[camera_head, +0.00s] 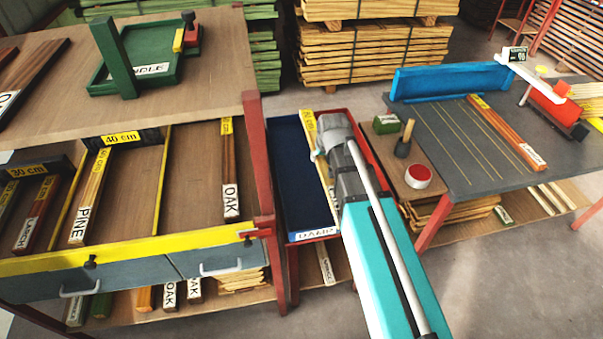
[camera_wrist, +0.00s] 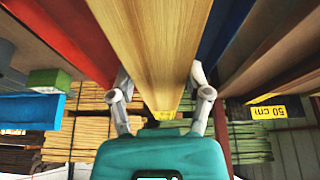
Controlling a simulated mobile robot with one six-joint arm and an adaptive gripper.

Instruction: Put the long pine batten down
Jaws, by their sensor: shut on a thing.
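My gripper (camera_head: 322,150) is shut on a long pale pine batten (camera_head: 310,134) with a yellow end tag. In the wrist view the batten (camera_wrist: 155,45) runs lengthwise between the two fingers (camera_wrist: 162,98). In the head view it lies along the right part of a blue-lined tray (camera_head: 287,165) with a red rim and a front label that seems to read "DAMP". My arm hides part of the batten and the tray's right side. I cannot tell whether the batten touches the tray floor.
Left, a rack (camera_head: 258,150) has compartments, one holding a batten marked PINE (camera_head: 92,195), another one marked OAK (camera_head: 229,170). Right, a grey-topped table (camera_head: 450,145) carries an orange batten (camera_head: 505,130). A small side shelf holds a brush (camera_head: 404,140) and a red tin (camera_head: 418,177).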

